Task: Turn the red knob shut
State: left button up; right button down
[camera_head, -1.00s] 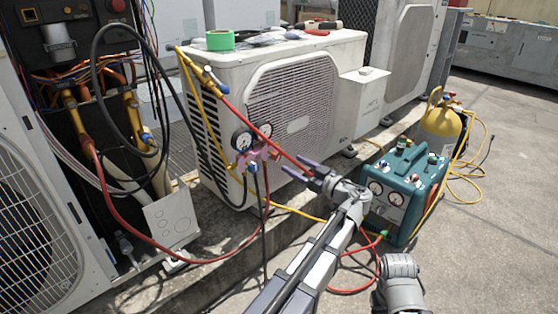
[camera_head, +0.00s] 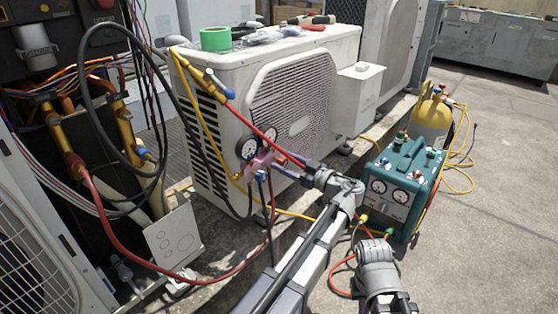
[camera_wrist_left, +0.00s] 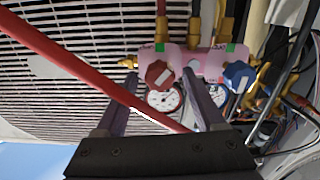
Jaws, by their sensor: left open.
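The red knob (camera_wrist_left: 159,75) is on the pink gauge manifold (camera_wrist_left: 190,61), beside a blue knob (camera_wrist_left: 238,76). In the head view the manifold (camera_head: 261,163) hangs at the condenser's front corner, with two dial gauges above it. My left gripper (camera_wrist_left: 160,84) is open, its fingers on either side of the red knob in the wrist view. I cannot tell if they touch it. In the head view my left gripper (camera_head: 279,165) reaches the manifold from the right. My right gripper's jaws are not in view.
A red hose (camera_head: 253,122) slants down across the condenser (camera_head: 292,96) and crosses close to my left finger in the wrist view. A teal recovery machine (camera_head: 407,180) and a yellow cylinder (camera_head: 432,121) stand on the right. An open-fronted unit with copper pipes is on the left.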

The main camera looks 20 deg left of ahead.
pick_arm(q)
jog(key=shift+c, duration=0.2)
grip_shut()
dwell(0.3)
